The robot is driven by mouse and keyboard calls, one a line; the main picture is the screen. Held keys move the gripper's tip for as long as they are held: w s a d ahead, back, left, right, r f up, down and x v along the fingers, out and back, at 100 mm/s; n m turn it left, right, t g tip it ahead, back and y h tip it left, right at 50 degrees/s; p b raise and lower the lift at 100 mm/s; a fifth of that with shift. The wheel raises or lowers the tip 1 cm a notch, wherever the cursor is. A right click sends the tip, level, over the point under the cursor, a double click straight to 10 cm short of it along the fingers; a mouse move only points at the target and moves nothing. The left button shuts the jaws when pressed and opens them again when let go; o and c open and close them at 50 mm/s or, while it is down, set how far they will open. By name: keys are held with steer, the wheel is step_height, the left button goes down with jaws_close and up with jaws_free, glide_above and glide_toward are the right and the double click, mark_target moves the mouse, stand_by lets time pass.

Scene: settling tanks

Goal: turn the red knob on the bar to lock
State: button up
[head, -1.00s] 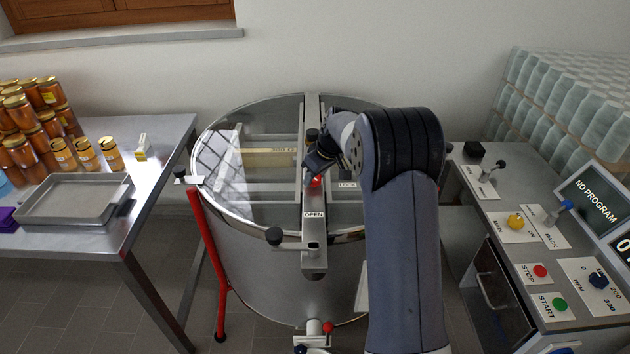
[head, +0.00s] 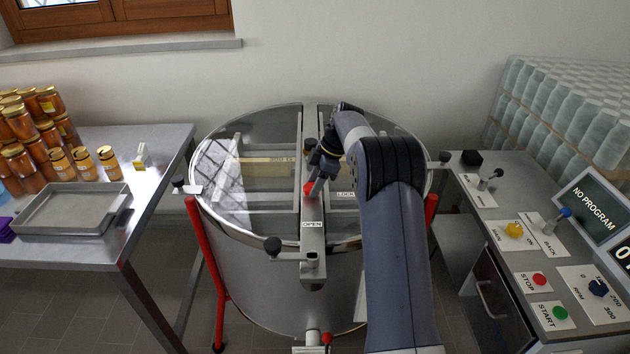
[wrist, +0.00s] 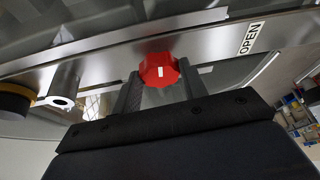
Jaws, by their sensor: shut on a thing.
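The red knob (head: 309,188) sits on the metal bar (head: 313,240) that crosses the round tank's lid. In the wrist view the knob (wrist: 159,70) is faceted, with a white mark on its face. My gripper (wrist: 160,88) has one finger on each side of the knob and is shut on it. In the head view my gripper (head: 316,186) comes down on the bar from above right and partly covers the knob. The OPEN label (head: 312,224) is on the bar nearer to me. The LOCK label (head: 346,194) is right of the knob, partly hidden by my arm.
The tank (head: 262,280) has red legs and black clamp knobs on its rim. A steel table (head: 150,185) with jars and a tray (head: 72,208) stands left. A control panel (head: 510,270) with buttons and levers stands right, with stacked clear jars (head: 570,105) behind.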

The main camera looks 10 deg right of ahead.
steer(key=shift+n, duration=0.7)
steer(key=shift+w+g, duration=0.1)
steer(key=shift+g, duration=0.2)
steer(key=o, duration=1)
steer(key=v, duration=1)
steer(key=shift+d+r, duration=0.15)
steer(key=shift+r, duration=0.25)
steer(key=shift+f, duration=0.1)
steer(key=x, duration=1)
steer(key=shift+f, duration=0.3)
